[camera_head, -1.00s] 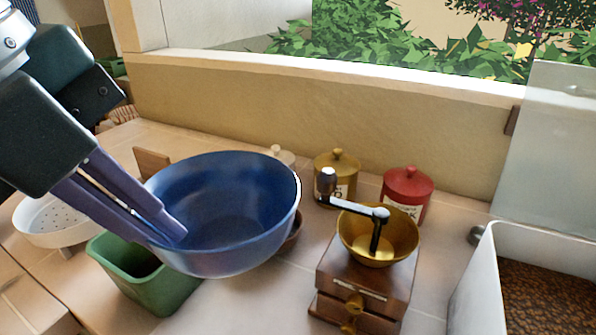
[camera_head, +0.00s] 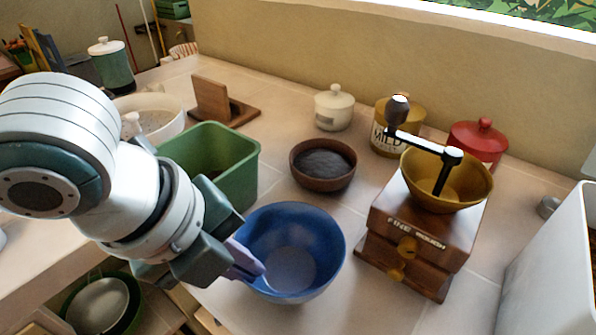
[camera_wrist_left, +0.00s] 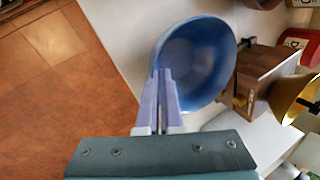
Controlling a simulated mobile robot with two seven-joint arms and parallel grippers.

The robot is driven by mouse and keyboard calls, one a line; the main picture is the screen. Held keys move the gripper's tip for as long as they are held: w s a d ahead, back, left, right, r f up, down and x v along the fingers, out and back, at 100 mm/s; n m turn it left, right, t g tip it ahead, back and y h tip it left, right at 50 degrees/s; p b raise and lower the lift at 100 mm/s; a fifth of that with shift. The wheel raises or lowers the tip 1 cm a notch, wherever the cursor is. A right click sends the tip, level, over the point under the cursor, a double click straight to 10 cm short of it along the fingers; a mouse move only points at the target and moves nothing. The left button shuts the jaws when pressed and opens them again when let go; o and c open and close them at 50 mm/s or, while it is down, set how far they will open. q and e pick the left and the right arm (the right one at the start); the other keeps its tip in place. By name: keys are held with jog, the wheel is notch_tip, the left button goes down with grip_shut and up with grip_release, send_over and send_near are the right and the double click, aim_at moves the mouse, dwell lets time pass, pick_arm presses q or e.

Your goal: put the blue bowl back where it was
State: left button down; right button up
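The blue bowl (camera_head: 292,254) is upright near the counter's front edge, left of the coffee grinder and in front of the small brown bowl. I cannot tell whether its base touches the counter. My left gripper (camera_head: 250,268) is at the bowl's near-left rim, its purple fingers shut on the wall. In the left wrist view the fingers (camera_wrist_left: 163,88) close together over the rim of the blue bowl (camera_wrist_left: 200,62). The bowl is empty. My right gripper is in neither view.
The wooden coffee grinder (camera_head: 418,240) stands close on the bowl's right. Behind are a green bin (camera_head: 225,170), a brown bowl (camera_head: 322,184) with dark contents, and white (camera_head: 334,107), yellow (camera_head: 388,142) and red (camera_head: 478,142) jars. A white container (camera_head: 560,270) stands far right.

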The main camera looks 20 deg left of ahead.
pick_arm(q)
jog(key=shift+f, duration=0.95)
jog(key=c, duration=1.1)
grip_release()
jog(key=p+v, duration=0.2)
jog(key=v, duration=1)
jog(key=s+d+n+t+h, duration=0.1)
jog(key=d+n, duration=0.4)
jog(key=n, duration=0.4)
jog(key=s+a+f+n+y, duration=0.1)
jog(key=s+a+n, duration=0.1)
jog(key=n, duration=0.2)
jog(key=s+a+f+n+y, duration=0.1)
jog(key=s+a+f+n, duration=0.1)
jog(key=n, duration=0.3)
jog(key=s+a+f+n+g+y, duration=0.1)
jog(key=s+a+n, duration=0.2)
jog(key=a+n, duration=0.1)
jog(key=shift+s+f+n, duration=0.2)
jog(key=shift+f+n, duration=0.1)
jog(key=shift+n, duration=0.2)
